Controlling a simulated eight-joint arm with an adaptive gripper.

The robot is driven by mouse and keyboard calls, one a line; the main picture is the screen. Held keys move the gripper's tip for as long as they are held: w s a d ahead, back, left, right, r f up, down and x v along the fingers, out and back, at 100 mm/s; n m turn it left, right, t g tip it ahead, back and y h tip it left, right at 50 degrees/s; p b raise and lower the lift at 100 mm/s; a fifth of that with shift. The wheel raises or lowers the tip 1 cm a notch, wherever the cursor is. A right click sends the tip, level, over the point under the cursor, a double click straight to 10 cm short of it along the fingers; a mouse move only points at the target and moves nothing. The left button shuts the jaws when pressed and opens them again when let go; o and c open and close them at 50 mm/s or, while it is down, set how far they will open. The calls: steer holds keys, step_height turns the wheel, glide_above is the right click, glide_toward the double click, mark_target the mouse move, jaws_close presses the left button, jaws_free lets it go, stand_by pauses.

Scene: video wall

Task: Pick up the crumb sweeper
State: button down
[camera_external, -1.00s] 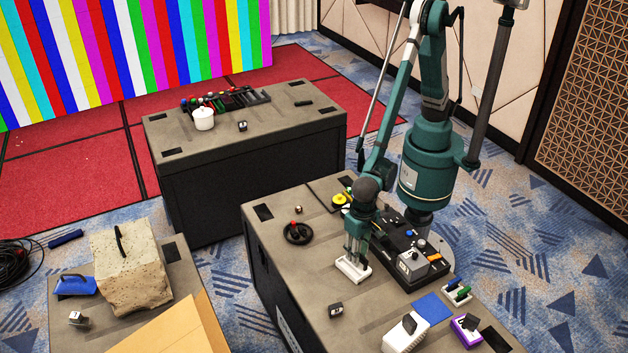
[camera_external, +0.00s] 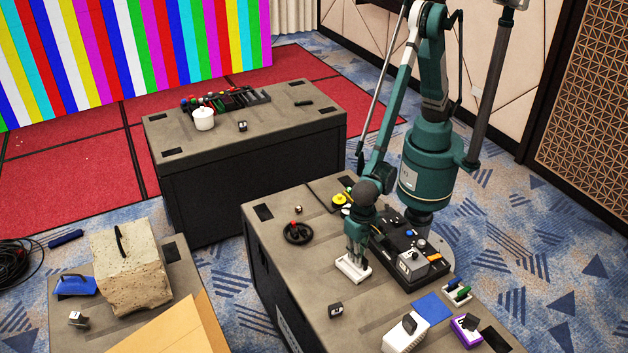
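A small white, block-like object (camera_external: 353,269) lies on the near grey case top (camera_external: 345,290). It may be the crumb sweeper; it is too small to be certain. My gripper (camera_external: 355,258) points down right over this object, its fingertips at or in its upper part. The fingers hide part of the object. I cannot tell whether they touch it or close on it.
A black panel with knobs (camera_external: 415,265) is close to the right of my gripper. A black wheel with a red knob (camera_external: 298,233) lies to the left. A small dark cube (camera_external: 335,310), a blue pad (camera_external: 433,308) and a white block (camera_external: 405,333) lie toward the front.

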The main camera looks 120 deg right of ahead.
steer(key=shift+r, duration=0.15)
step_height(320, 180, up, 10)
steer(key=shift+f+p, duration=0.15)
steer(key=shift+p, duration=0.7)
stand_by(0.7)
